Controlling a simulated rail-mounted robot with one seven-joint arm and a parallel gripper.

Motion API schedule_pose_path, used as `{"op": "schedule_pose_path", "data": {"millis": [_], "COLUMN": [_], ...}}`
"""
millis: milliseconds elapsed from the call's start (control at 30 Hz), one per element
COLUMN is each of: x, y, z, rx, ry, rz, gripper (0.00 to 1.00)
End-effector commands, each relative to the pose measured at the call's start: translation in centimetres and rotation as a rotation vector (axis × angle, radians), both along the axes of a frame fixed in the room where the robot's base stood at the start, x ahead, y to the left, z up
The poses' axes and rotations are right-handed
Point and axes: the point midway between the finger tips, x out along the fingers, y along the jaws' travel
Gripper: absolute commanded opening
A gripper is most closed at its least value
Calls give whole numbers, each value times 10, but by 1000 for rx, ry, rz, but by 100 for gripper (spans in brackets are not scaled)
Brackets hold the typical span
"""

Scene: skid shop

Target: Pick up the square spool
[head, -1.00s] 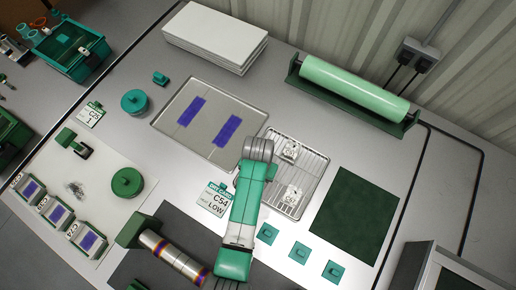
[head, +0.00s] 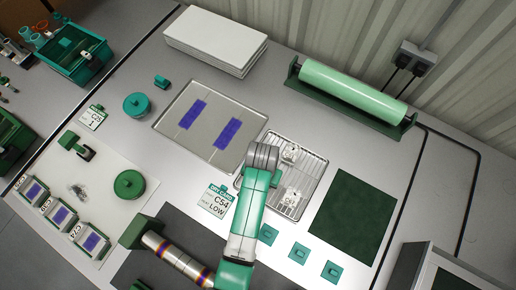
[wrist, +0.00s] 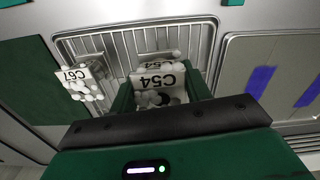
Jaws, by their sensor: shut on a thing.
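The packet is between the two green fingers, in front of the wire rack in the wrist view. I cannot single out a square spool. Three small square green pieces (head: 299,252) lie in a row on the table, apart from my gripper.
The wire rack (head: 318,172) holds other packets, one (wrist: 84,84) labelled C67. A metal tray (head: 168,124) with purple strips lies beside the rack. A green mat (head: 353,218), a roller (head: 353,88) and a C54 LOW card (head: 216,200) are nearby.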

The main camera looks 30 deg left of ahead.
Motion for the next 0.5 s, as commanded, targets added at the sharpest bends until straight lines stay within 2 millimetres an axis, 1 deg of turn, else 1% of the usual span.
{"op": "schedule_pose_path", "data": {"millis": [33,300,500], "x": [-9,-51,-76], "y": [-10,-58,-87], "z": [3,9,11], "rx": [0,0,0], "ry": [2,0,0], "rz": [-3,-3,-2], "gripper": [19,19,19]}}
